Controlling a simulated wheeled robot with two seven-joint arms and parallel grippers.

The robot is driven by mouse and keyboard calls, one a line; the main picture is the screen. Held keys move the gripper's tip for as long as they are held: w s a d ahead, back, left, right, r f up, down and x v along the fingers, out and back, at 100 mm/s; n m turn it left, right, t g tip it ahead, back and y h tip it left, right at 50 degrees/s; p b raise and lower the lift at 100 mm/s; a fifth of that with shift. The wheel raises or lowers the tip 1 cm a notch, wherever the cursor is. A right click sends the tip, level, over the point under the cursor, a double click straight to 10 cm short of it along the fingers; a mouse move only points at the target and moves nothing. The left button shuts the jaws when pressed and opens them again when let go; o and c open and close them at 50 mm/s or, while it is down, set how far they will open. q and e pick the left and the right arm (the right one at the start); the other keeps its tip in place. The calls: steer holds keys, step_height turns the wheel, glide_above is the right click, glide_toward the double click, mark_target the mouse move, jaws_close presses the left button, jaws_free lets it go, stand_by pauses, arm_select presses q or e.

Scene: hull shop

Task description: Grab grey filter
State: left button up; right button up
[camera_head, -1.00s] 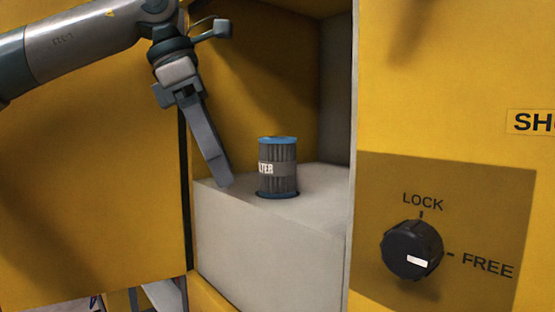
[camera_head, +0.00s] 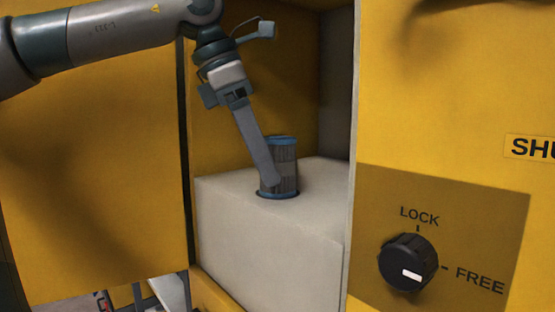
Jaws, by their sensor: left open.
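The grey filter (camera_head: 288,168) is a pleated cylinder with blue rims at top and bottom. It stands upright in a round recess on a pale block (camera_head: 270,235) inside the yellow cabinet. My left gripper (camera_head: 274,182) comes in from the upper left and is open. A finger overlaps the left front of the filter and covers its label. I cannot tell whether the finger touches it, and the other finger is not clearly seen. My right gripper does not show.
The cabinet's yellow door panel (camera_head: 95,200) stands at the left of the opening. The yellow front wall (camera_head: 455,90) at the right carries a black knob (camera_head: 408,262) marked LOCK and FREE, its white mark toward FREE. Space above the filter is free.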

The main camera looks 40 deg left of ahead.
arm_select(q)
steer(key=shift+w+d+p, duration=0.45)
steer(key=shift+w+d, duration=0.2)
steer(key=shift+w, duration=0.2)
steer(key=shift+w+f, duration=0.15)
steer(key=shift+f, duration=0.35)
steer(key=shift+a, duration=0.1)
steer(key=shift+c, duration=0.9)
steer(key=c, duration=1)
